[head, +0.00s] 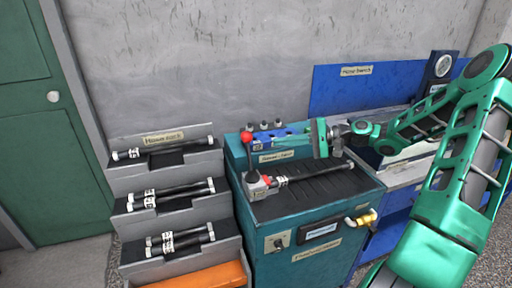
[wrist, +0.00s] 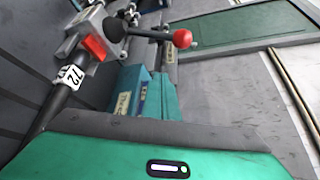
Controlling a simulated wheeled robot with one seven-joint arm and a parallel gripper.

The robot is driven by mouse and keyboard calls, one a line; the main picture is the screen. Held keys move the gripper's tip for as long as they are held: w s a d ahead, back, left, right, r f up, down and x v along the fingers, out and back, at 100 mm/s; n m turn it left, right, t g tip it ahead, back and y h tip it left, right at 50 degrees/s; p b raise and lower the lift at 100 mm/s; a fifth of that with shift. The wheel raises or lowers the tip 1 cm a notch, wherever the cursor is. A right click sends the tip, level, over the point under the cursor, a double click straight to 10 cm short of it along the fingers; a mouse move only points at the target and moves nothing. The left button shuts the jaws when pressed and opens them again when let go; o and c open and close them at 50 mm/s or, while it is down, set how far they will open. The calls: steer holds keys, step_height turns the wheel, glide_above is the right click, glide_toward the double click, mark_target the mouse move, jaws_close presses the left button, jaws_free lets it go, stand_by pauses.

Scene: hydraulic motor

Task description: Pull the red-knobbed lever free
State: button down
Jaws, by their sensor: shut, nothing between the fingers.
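The lever stands upright at the left front of the teal bench, with a red knob (head: 246,137) on a dark rod above a grey block (head: 257,188). In the wrist view the red knob (wrist: 182,38) and its dark rod point right from the pivot (wrist: 114,30). A red piece (wrist: 95,47) sits beside the pivot, next to a black hose with a white label (wrist: 72,76). My gripper (head: 319,138) is shut and empty above the bench, right of the lever and apart from it. Its fingertips are hard to make out.
The teal bench (head: 310,252) has a black ribbed top with a hose lying across it. A blue rack with metal fittings (head: 265,126) stands behind the lever. A stepped grey rack (head: 137,222) with black hoses is at left. A brass valve (head: 362,219) juts from the front.

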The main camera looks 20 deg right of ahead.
mark_target(248, 150)
steer(key=w+a, duration=0.1)
steer(key=a, duration=0.8)
steer(key=shift+a+f, duration=0.2)
steer(key=shift+f, duration=0.05)
steer(key=shift+s+d, duration=0.1)
steer(key=shift+d, duration=0.1)
stand_by(0.4)
